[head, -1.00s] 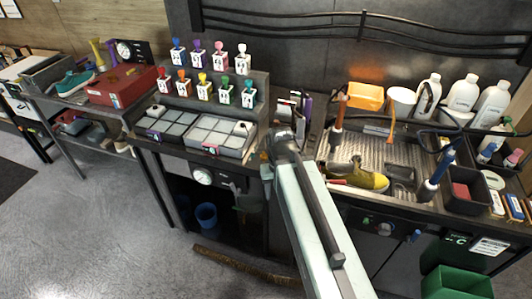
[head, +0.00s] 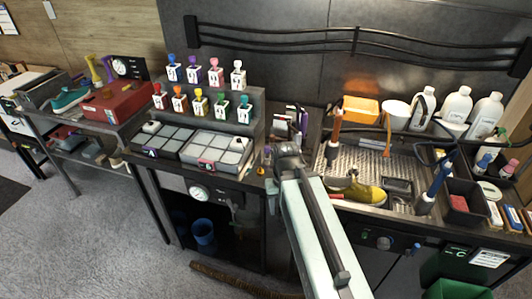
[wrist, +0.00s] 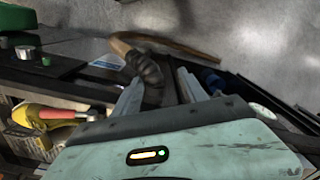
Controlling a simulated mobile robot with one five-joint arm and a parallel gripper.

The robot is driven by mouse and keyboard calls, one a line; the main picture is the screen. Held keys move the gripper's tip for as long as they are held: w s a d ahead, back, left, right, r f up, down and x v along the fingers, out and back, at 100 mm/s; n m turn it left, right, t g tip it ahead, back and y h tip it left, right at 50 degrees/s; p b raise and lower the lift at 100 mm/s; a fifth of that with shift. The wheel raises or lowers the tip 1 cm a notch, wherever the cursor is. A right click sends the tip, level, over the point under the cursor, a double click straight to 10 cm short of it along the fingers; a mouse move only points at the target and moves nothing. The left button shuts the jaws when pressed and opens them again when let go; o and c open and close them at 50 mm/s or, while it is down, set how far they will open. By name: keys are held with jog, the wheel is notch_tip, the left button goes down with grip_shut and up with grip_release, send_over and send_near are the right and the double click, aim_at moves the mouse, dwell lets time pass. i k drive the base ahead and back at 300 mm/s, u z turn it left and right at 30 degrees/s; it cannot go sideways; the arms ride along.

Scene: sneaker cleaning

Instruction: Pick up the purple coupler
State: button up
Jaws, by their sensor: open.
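The purple coupler (head: 194,61) is a small purple-topped piece on a white numbered block. It stands second from the left in the back row of the stepped dark rack, between a blue one and a pink one. My gripper is open and empty in the wrist view (wrist: 158,88), its two pale fingers spread apart. In the head view my arm reaches up from the lower right to the counter's front edge, well right of and in front of the coupler. The fingertips are mostly hidden there. The coupler does not show in the wrist view.
Other coloured couplers, such as a yellow one (head: 197,95), crowd the rack. Two compartmented trays (head: 215,168) lie before it. Open floor lies at front left.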

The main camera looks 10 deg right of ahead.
aim_at(267, 150)
jog(key=u, duration=1.3)
jog(key=i, duration=1.45)
jog(key=u, duration=0.05)
